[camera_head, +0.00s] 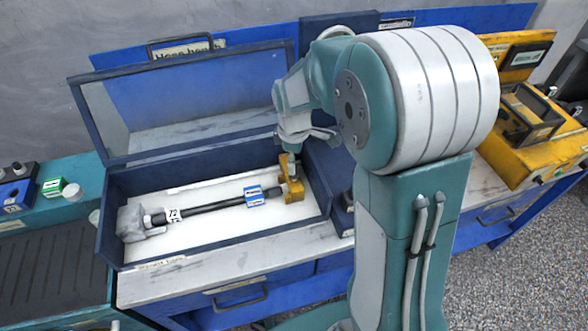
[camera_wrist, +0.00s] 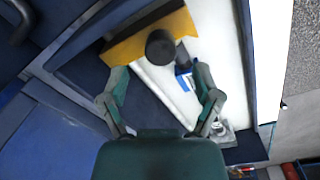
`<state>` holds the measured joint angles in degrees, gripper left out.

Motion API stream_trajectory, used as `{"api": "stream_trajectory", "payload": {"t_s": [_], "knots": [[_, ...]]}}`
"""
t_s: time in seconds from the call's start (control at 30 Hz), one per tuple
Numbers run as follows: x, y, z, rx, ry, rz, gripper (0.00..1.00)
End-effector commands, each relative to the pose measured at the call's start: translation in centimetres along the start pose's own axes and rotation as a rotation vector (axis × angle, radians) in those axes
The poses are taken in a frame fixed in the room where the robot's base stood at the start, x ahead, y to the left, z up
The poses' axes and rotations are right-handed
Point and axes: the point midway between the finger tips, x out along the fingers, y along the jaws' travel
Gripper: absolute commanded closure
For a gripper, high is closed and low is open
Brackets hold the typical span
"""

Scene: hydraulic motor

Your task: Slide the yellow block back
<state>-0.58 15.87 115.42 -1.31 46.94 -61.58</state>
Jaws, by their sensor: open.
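The yellow block (camera_head: 291,190) sits inside the open blue case, at the right end of a black rod (camera_head: 215,205). In the wrist view, the yellow block (camera_wrist: 122,49) is at the top, with a round black knob (camera_wrist: 160,47) on its near side. My gripper (camera_head: 292,163) points down just above the block. In the wrist view, the fingers of my gripper (camera_wrist: 160,95) are spread apart, with the knob ahead of the gap between them. I see nothing held. Whether a finger touches the block cannot be told.
The blue case (camera_head: 112,240) has a raised clear lid (camera_head: 180,95) behind it and walls around its white floor. A blue-and-white label (camera_head: 253,196) is on the rod, and a grey end piece (camera_head: 130,222) is at its left. Yellow equipment (camera_head: 530,125) stands to the right.

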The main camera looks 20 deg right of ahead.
Motion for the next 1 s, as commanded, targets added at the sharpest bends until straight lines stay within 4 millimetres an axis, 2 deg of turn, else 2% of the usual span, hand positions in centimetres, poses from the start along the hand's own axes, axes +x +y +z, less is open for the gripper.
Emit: {"api": "stream_trajectory", "payload": {"t_s": [0.1,0.27,0.63,0.67,0.7,0.77,0.8,0.83,1.0], "knots": [[2.2,-0.1,0.0,0.0,-0.002,-0.004,0.18],[4.1,0.0,0.0,0.001,-0.001,-0.001,0.18],[4.7,0.0,0.0,0.001,0.001,0.001,0.18],[4.7,0.0,0.0,0.001,0.001,0.001,0.32],[4.7,0.0,0.0,0.001,0.001,0.001,0.5],[4.7,0.0,0.0,0.001,0.001,0.001,0.76],[4.7,0.0,0.0,0.001,0.0,0.001,0.94],[4.7,0.0,0.0,0.001,0.0,0.001,1.0],[4.7,0.0,0.0,0.001,0.001,0.001,1.0]]}}
